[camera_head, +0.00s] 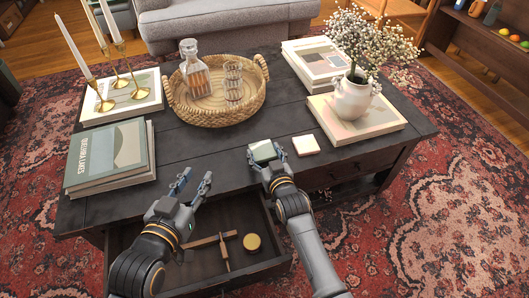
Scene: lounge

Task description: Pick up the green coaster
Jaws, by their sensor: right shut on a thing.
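The green coaster (263,151) is near the front edge of the dark table, just left of a pale coaster (306,144). My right gripper (266,158) is shut on the green coaster, with a finger at each side of it. I cannot tell whether the coaster touches the table top. My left gripper (197,174) is open and empty, in front of the table edge and above the open drawer, left of the green coaster.
The open drawer (213,285) holds a wooden T-shaped item (210,240) and a round gold-lidded tin (252,242). A wicker tray (215,115) with a decanter stands behind. Books (110,158) lie left; a flower vase (351,100) stands on a book right.

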